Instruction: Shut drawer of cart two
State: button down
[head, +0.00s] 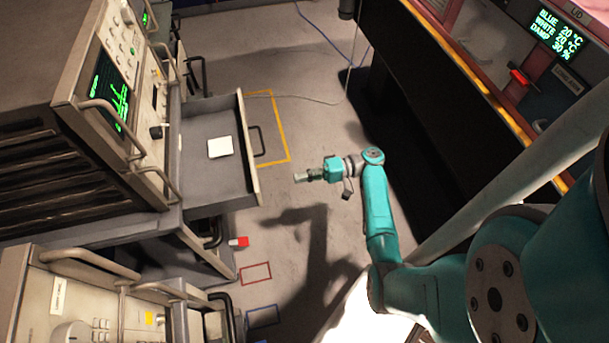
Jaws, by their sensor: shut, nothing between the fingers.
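A grey drawer (250,150) stands pulled out from a cart (187,225) at the left, below the instrument with green screens. A white square (220,147) lies inside the drawer. The drawer front carries a dark bar handle (257,140) on its outer face. I cannot read a number on the cart. My gripper (300,177) is shut and empty, to the right of the drawer front and apart from it, pointing left toward it. My teal arm reaches in from the right.
An instrument with green screens (115,85) sits on the cart. Another instrument (75,300) stands at the lower left. A red-and-white item (239,242) is near the cart leg. Yellow tape (287,140) marks the floor. A dark bench (440,90) runs along the right. Bare floor lies between.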

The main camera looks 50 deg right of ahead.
send_near(237, 192)
jog(key=r, duration=0.1)
jog(key=s+a+r, duration=0.1)
jog(key=r, duration=0.2)
jog(key=shift+s+a, duration=0.15)
jog(key=shift+s, duration=0.2)
jog(key=shift+a, duration=0.1)
jog(key=x, duration=2.1)
jog(key=shift+w+a, duration=0.15)
jog(key=v, duration=1.2)
jog(key=shift+f, duration=0.1)
